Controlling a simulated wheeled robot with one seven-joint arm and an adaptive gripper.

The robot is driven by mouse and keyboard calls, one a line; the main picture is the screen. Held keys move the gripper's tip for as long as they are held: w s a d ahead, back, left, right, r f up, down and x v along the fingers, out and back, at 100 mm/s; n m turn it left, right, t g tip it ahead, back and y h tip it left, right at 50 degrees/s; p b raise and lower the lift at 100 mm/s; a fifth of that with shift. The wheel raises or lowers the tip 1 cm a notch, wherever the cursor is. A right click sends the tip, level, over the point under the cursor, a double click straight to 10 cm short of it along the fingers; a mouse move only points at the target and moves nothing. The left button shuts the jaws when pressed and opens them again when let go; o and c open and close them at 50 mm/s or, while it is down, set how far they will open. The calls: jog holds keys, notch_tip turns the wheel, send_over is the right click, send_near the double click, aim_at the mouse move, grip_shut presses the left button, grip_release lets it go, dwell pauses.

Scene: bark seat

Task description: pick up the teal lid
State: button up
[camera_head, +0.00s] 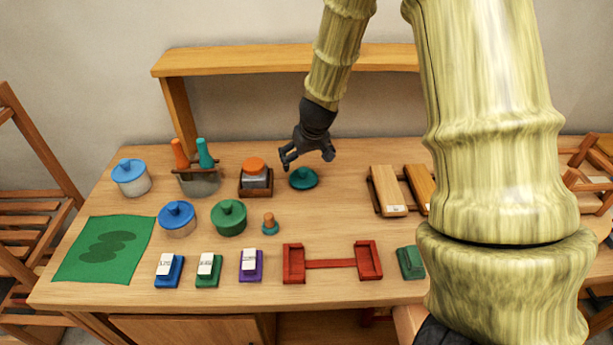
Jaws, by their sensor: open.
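The teal lid (303,179) lies on the wooden table, right of the small box with the orange knob. It is round and low, with a knob on top. My gripper (308,158) is dark grey and hangs just above and behind the lid in the picture. Its two fingers are spread apart with nothing between them. The gap between the fingers and the lid cannot be judged exactly from this one view.
An orange-topped box (256,178) stands close left of the lid. A green pot (229,218) and a small wooden-topped peg (270,224) are in front. Wooden blocks (388,191) lie to the right. A raised shelf (230,60) spans the back. Table around the lid's right is clear.

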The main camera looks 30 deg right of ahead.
aim_at(304, 171)
jog(key=x, duration=0.2)
jog(key=shift+w+f, duration=0.25)
jog(key=shift+f, duration=0.1)
jog(key=shift+d+p+x, duration=0.2)
jog(key=shift+p+x, duration=0.25)
jog(key=shift+x, duration=0.5)
jog(key=shift+d+p+x, duration=0.2)
jog(key=shift+p+x, duration=0.25)
jog(key=shift+x, duration=0.55)
jog(key=shift+f, duration=0.75)
jog(key=shift+r, duration=0.1)
jog(key=c, duration=1.3)
jog(key=shift+s, duration=0.15)
jog(key=c, duration=0.8)
